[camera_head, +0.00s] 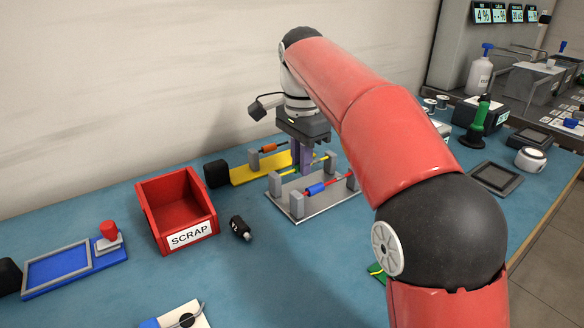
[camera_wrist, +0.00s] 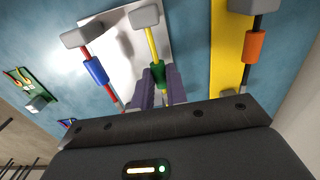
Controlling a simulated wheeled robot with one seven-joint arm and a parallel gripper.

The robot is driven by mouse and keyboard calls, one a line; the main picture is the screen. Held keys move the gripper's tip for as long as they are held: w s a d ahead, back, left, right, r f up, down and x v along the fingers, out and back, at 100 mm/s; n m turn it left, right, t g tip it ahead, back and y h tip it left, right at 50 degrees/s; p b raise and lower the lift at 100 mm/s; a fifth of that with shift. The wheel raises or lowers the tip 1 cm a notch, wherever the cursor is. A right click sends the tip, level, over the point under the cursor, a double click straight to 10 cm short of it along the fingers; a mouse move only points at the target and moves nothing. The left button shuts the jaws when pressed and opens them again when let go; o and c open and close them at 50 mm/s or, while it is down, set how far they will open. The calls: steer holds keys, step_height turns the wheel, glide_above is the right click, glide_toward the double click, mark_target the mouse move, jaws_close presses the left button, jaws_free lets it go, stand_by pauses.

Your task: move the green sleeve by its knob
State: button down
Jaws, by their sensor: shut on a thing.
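The green sleeve (camera_wrist: 157,74) sits on a yellow rod (camera_wrist: 151,45) and shows between my two purple fingers in the wrist view. My gripper (camera_wrist: 158,84) is shut on its knob, which the fingers and the gripper body hide. In the head view my gripper (camera_head: 300,166) points down at the rod fixture, and the fingers mostly hide the green sleeve. The yellow rod runs into a grey end block (camera_wrist: 145,16).
A blue sleeve (camera_wrist: 96,70) on a red rod stands beside it on the same pale plate (camera_head: 297,211). An orange sleeve (camera_wrist: 255,46) is over a yellow plate (camera_wrist: 229,45). A red scrap bin (camera_head: 177,207) and a small black object (camera_head: 240,227) lie left of the fixture.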

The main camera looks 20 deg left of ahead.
mark_target(314, 178)
steer(key=shift+w+d+p, duration=0.35)
steer(key=shift+w+d, duration=0.55)
steer(key=shift+w, duration=0.15)
steer(key=shift+w+d, duration=0.3)
steer(key=shift+w, duration=0.05)
steer(key=c, duration=1.3)
jaws_free()
